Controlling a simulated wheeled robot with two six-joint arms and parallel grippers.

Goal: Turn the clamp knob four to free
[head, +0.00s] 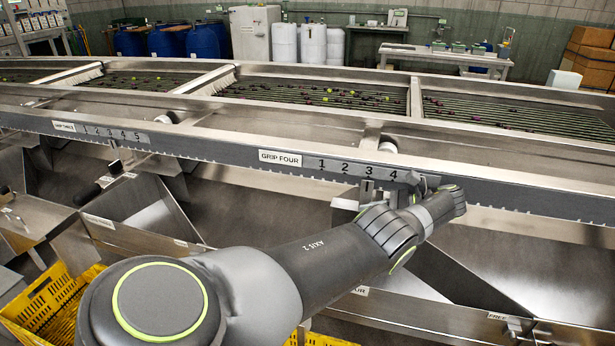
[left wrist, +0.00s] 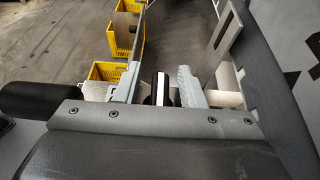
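The label grip four (head: 280,158) and its scale (head: 345,168) are on the grey rail, with numbers 1 to 4 visible. My left arm reaches across the head view to the rail, and my left gripper (head: 420,186) is by the right end of that scale. The knob is hidden there. In the left wrist view, a black knob with a white stripe (left wrist: 161,88) stands between the two grey fingers of my left gripper (left wrist: 160,84). The fingers are apart, one on each side of the knob, and look open. My right gripper is not in view.
A second numbered scale (head: 112,133) is farther left on the rail. Metal chutes (head: 150,205) hang below it, and a free label (head: 497,316) is at lower right. Yellow crates (head: 45,305) stand on the floor. Rollers carrying small fruit (head: 300,92) run behind the rail.

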